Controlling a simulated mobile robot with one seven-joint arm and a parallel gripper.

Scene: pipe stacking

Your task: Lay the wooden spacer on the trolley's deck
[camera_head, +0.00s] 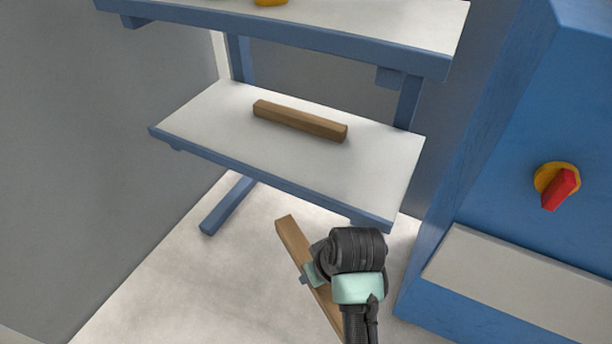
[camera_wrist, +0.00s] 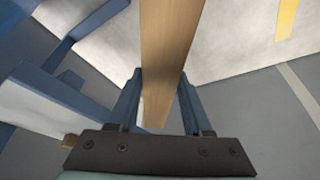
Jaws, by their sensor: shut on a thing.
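My gripper (camera_head: 309,276) is shut on a wooden spacer (camera_head: 290,240), a long square brown bar held tilted in front of the blue-framed stand. In the wrist view the spacer (camera_wrist: 168,40) runs between the two blue fingers of my gripper (camera_wrist: 159,105). My wrist hides part of the bar in the head view. A second wooden bar (camera_head: 300,121) lies on the white lower shelf (camera_head: 210,115) of the stand. I cannot pick out a trolley with certainty in either view.
The stand's upper shelf (camera_head: 350,25) overhangs the lower one and carries a yellow item (camera_head: 270,2), cut off by the frame. A blue cabinet (camera_head: 500,150) with a red rotary switch (camera_head: 559,188) stands at the right. Pale floor (camera_head: 190,275) is clear at the front left.

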